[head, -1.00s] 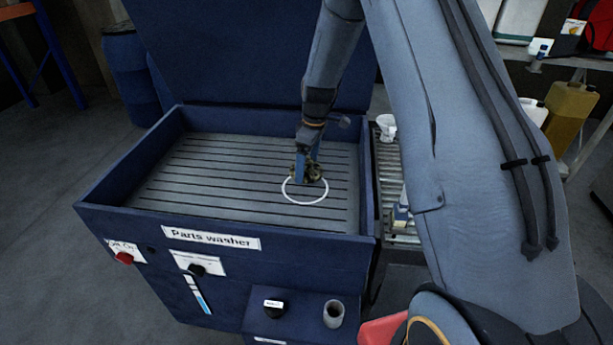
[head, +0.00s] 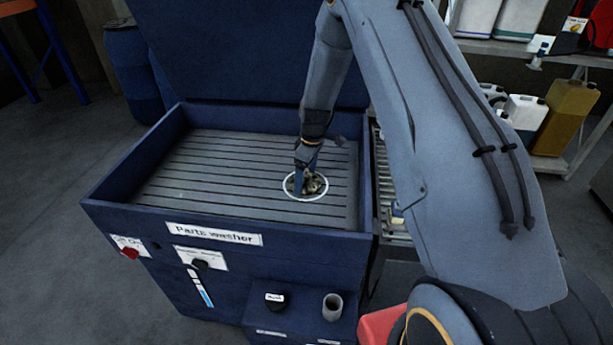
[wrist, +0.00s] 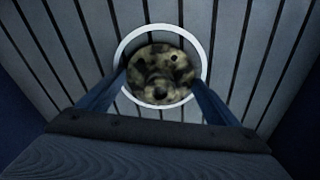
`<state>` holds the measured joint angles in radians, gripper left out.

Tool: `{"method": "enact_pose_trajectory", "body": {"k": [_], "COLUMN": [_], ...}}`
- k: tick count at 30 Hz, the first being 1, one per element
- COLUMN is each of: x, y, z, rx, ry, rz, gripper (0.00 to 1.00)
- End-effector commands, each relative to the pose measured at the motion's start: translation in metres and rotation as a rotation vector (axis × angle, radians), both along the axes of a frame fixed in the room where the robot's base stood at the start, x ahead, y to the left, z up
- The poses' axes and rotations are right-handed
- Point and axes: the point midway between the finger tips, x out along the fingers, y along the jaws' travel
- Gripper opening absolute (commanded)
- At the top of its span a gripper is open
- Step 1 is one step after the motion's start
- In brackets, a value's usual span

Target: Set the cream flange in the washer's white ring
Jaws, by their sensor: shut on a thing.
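The cream flange (wrist: 158,72) is blotched with dark grime and shows a raised hub and bolt holes. The white ring (wrist: 127,44) is marked on the washer's slatted grate and surrounds the flange in the wrist view. In the head view the flange (head: 313,185) appears inside the ring (head: 303,199). My gripper (head: 304,178) points down there, shut on the flange. Its blue fingers (wrist: 160,90) lie on either side of the flange in the wrist view. I cannot tell whether the flange touches the grate.
The parts washer (head: 160,223) has raised blue walls around the grate and an open lid behind. The grate left of the ring is clear. A roller conveyor (head: 383,190) stands to the right. Shelves with jugs (head: 567,110) stand farther right.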

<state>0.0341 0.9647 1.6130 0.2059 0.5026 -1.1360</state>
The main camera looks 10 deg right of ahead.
Motion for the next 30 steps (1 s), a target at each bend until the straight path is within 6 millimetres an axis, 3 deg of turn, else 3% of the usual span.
{"method": "enact_pose_trajectory", "body": {"k": [1,3,11,16,30], "x": [0.000,0.000,0.000,0.000,-0.005], "y": [0.000,0.000,0.000,-0.001,-0.008], "z": [-0.001,-0.001,0.001,0.011,0.087], "rx": [0.000,0.000,0.000,0.000,0.000], "ry": [0.000,0.000,0.000,-0.001,-0.004], "rz": [0.000,0.000,0.000,0.000,0.001], "gripper": [0.89,1.00,1.00,1.00,1.00]}}
